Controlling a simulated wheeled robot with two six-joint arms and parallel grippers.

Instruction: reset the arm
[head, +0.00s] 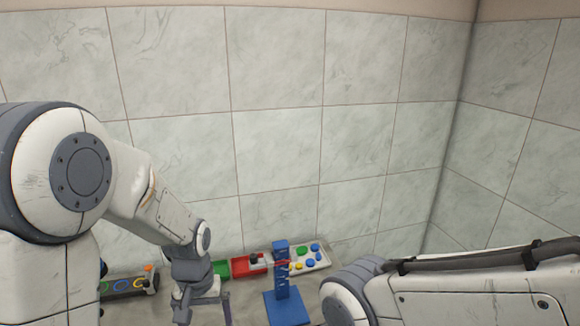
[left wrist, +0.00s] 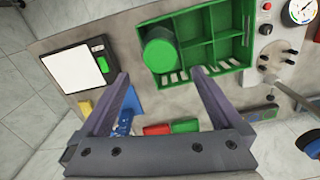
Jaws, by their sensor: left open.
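My left arm comes in from the left in the head view and reaches down to the bench. My left gripper (head: 205,308) is at the lower edge of that view, left of the blue stand. In the left wrist view the left gripper (left wrist: 160,76) has its two fingers wide apart with nothing held between them. Beyond the fingertips is a green divided tray (left wrist: 228,65) with a round green container (left wrist: 160,55) in its left part. My right arm shows at the lower right of the head view; its gripper is out of the picture.
A blue stand (head: 283,304) rises right of the left gripper. Behind are a green bin (head: 220,268), a red bin (head: 240,268) and a pale tray (head: 322,263) with coloured caps. A white screen (left wrist: 72,68) and gauge (left wrist: 300,11) show in the wrist view.

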